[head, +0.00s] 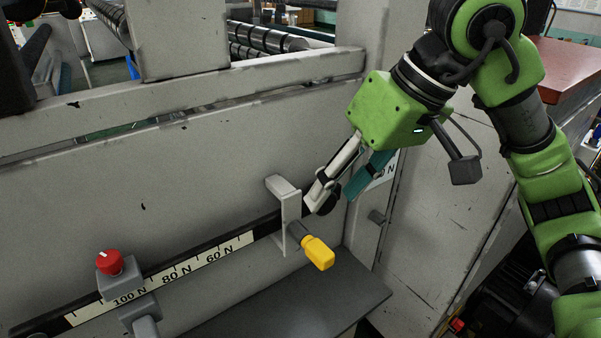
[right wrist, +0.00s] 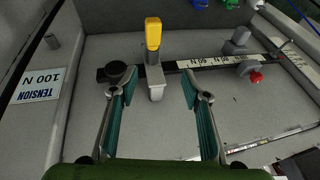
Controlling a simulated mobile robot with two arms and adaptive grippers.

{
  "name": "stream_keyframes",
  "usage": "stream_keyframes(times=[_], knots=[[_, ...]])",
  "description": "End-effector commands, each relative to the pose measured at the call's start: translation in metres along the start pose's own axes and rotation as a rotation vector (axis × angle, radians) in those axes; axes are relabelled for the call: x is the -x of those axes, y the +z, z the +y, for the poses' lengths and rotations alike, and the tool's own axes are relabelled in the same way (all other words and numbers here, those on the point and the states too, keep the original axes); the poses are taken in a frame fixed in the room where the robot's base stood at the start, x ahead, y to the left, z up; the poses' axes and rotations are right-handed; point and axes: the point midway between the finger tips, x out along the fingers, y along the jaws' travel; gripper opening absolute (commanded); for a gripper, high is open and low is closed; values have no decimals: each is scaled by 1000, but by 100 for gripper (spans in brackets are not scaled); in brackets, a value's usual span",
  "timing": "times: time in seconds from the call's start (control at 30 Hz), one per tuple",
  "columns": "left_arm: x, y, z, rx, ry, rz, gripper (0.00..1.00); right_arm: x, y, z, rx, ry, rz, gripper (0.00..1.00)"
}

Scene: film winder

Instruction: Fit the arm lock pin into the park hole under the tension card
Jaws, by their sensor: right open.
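The pin with the yellow handle (head: 318,252) sits in the grey bracket (head: 288,215) on the dark scale bar, its handle sticking out. In the right wrist view the yellow handle (right wrist: 153,33) is beyond the fingertips, and the bracket (right wrist: 156,82) shows between the fingers without visible contact. My right gripper (head: 334,192) is open and empty, above and right of the handle in the head view. The tension card (head: 385,171) is partly hidden by it; the card reads "TENSION 100 N" in the wrist view (right wrist: 37,83). A small grey socket (head: 376,216) protrudes below the card; its hole is not visible.
The scale bar (head: 190,267) carries a slider with a red knob (head: 109,262) near the 100 N mark. A dark round knob (right wrist: 119,72) is beside one fingertip. A grey ledge (head: 300,300) lies below; rollers (head: 265,38) stand behind the frame.

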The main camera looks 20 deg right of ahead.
Motion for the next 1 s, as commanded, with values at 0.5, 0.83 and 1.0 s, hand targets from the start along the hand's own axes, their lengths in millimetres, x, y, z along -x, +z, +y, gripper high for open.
stream_keyframes(times=[0.5,0.83,1.0], knots=[[13,25,33,3,38,-35,38,-59,1,9,9,29,-7,43],[26,0,0,1,1,-4,38,-116,1,10,9,29,-3,43],[29,-4,1,3,2,3,38,-130,1,11,9,30,-2,43]])
